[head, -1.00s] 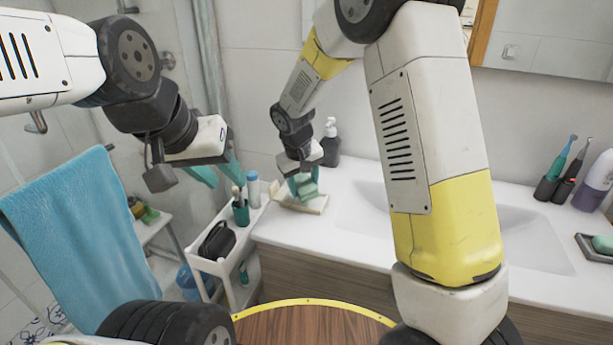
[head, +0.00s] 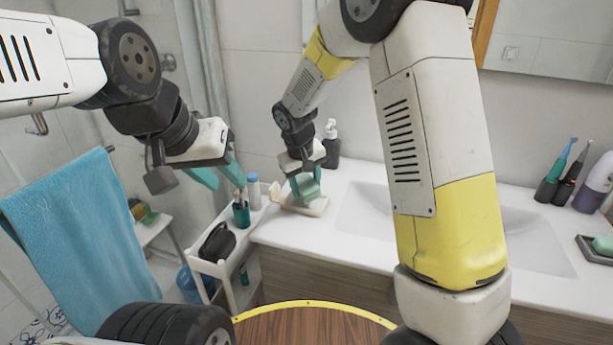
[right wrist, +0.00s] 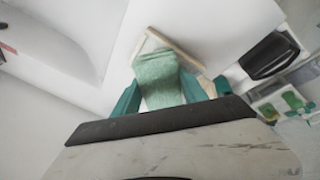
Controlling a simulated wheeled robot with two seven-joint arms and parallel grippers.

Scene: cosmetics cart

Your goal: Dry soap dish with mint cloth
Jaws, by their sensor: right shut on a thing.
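The mint cloth (head: 309,188) is in my right gripper (head: 305,190), which is shut on it, at the left end of the counter. In the right wrist view the cloth (right wrist: 158,76) hangs between the teal fingers (right wrist: 170,95) of that gripper. The pale cream soap dish (head: 284,203) lies under the cloth, and its edge also shows in the right wrist view (right wrist: 178,45). The cloth covers much of the dish; whether they touch is unclear. My left gripper (head: 222,178) is in the air above the cart, with its teal fingers apart and nothing seen between them.
A white cart (head: 222,267) left of the counter holds a green cup (head: 241,214) with brushes, a blue-capped bottle (head: 253,190) and a black case (head: 217,242). A dark pump bottle (head: 331,150) stands behind my right gripper. The sink (head: 400,222) lies right of the dish.

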